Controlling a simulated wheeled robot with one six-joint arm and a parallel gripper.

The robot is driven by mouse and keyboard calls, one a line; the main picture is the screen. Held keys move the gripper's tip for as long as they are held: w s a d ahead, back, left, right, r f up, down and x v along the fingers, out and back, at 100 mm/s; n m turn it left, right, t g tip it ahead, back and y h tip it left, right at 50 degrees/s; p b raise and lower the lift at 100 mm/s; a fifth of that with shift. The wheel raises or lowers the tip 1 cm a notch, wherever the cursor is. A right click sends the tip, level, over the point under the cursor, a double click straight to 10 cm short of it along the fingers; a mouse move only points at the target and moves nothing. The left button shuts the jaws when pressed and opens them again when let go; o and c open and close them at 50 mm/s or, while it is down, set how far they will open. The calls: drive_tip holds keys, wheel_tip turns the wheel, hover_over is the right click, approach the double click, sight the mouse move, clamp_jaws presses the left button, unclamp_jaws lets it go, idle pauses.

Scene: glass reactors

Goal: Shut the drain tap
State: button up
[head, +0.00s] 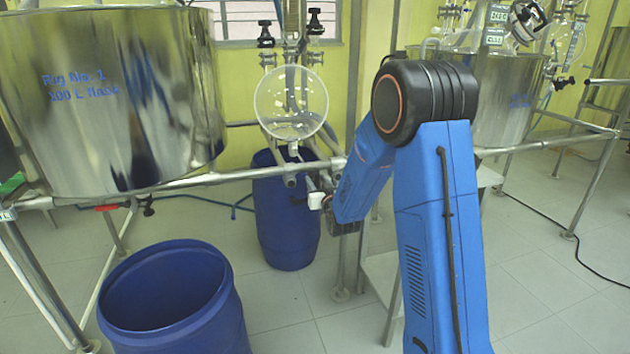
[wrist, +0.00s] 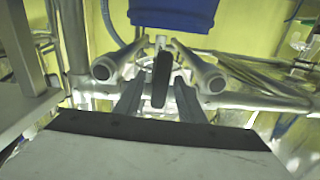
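A dark, elongated tap handle (wrist: 161,78) shows in the centre of the wrist view, its long side running up and down the picture. I take it for the drain tap's handle. My gripper (wrist: 158,100) has its two fingers apart, one on each side of the handle, with a visible gap on both sides. In the head view my gripper (head: 325,197) is below the round glass flask (head: 290,103), by the frame rails. There the tap is mostly hidden by my arm and the rails, and its body cannot be made out.
Metal rails (wrist: 210,77) flank the handle closely on both sides. A blue drum (head: 285,215) stands behind, and an open blue barrel (head: 175,300) stands front left. A large steel vessel (head: 110,100) is at the left. A second reactor frame stands at the right.

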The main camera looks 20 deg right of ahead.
clamp_jaws()
drive_tip(key=m, duration=0.3)
drive_tip(key=shift+d+m, duration=0.15)
drive_tip(key=shift+m, duration=0.25)
drive_tip(key=m, duration=0.4)
drive_tip(key=shift+d+f+m, duration=0.15)
drive_tip(key=shift+m, duration=0.15)
drive_tip(key=m, duration=0.4)
drive_tip(key=shift+d+f, duration=0.1)
drive_tip(key=shift+f+m, duration=0.2)
drive_tip(key=shift+m, duration=2.3)
